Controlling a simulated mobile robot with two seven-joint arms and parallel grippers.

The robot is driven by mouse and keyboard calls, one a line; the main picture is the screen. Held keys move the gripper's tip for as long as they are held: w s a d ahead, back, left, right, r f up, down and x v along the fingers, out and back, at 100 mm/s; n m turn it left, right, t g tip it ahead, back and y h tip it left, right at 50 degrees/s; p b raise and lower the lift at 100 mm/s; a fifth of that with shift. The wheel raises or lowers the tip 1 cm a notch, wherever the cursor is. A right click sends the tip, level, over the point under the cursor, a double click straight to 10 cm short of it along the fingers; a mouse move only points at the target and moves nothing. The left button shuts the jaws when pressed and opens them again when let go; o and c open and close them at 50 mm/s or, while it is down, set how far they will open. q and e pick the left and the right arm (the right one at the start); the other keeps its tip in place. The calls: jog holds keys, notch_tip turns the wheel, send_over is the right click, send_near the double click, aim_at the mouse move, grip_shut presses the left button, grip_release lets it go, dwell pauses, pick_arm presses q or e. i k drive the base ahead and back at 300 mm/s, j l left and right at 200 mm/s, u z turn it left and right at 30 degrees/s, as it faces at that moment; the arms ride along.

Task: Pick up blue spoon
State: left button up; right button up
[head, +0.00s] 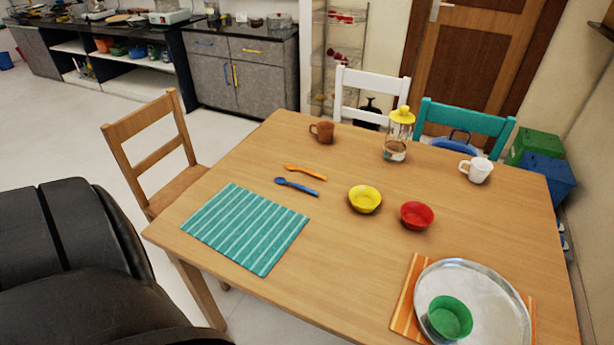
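The blue spoon (297,186) lies flat on the wooden table (324,245), just beyond the teal striped placemat (247,227). Its bowl end points left and its handle points right, slightly toward me. An orange spoon (306,172) lies a little behind it, roughly parallel and apart from it. Neither of my grippers is in view. A large black padded shape fills the lower left and does not cover the spoon.
Yellow (365,199) and red (417,215) bowls stand right of the spoons. A metal tray (480,292) holds a green bowl (450,317) at the front right. A brown mug (322,132), a jar (397,140) and a white mug (476,170) stand farther back. A wooden chair (150,150) stands left.

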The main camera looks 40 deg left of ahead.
aim_at(280, 180)
jog(key=i+u, duration=0.15)
jog(key=u, duration=0.25)
jog(key=i+l+u, duration=0.1)
jog(key=u, duration=0.25)
jog(key=i, duration=0.1)
